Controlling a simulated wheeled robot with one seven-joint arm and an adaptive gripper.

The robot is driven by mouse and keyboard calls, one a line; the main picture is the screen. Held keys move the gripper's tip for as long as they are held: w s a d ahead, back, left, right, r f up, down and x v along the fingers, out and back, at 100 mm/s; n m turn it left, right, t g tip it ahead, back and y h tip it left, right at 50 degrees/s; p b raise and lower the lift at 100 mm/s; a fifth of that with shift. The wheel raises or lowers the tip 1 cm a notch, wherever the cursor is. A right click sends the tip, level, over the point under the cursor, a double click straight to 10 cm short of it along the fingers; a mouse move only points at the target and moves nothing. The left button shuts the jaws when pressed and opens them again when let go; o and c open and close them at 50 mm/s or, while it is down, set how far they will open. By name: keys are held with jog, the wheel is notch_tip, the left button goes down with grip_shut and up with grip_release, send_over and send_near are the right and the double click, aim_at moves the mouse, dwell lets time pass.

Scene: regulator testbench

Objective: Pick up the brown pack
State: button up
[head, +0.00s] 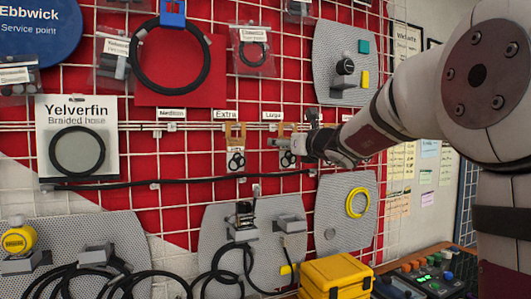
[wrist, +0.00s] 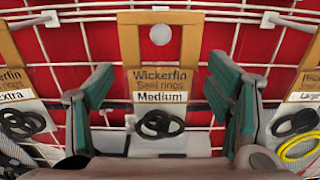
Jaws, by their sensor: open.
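Several brown-carded seal-ring packs hang on the wire grid; I cannot tell by colour which one is meant. In the wrist view the pack labelled Medium (wrist: 160,78) is centred, with black rings in its clear lower part. My gripper (wrist: 161,88) is open, its teal fingers on either side of this pack, with gaps on both sides. Contact is not visible. The Extra pack (wrist: 18,95) is at the left and the Large pack (wrist: 300,90) at the right, both cut off. In the head view one pack (head: 236,150) hangs clear; another (head: 290,158) is partly hidden by my gripper (head: 284,144).
A black hose (head: 180,184) runs along the grid below the packs. Grey holder panels (head: 345,238) stand lower down. A yellow crate (head: 335,272) and a button console (head: 428,275) are at the lower right. Wire bars cross close around the packs.

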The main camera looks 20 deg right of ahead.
jog(key=shift+w, duration=0.2)
jog(key=c, duration=1)
jog(key=shift+c, duration=0.2)
jog(key=shift+r, duration=0.2)
jog(key=shift+r, duration=0.3)
jog(key=s, duration=1.8)
jog(key=shift+r+p, duration=0.3)
jog(key=shift+p, duration=0.15)
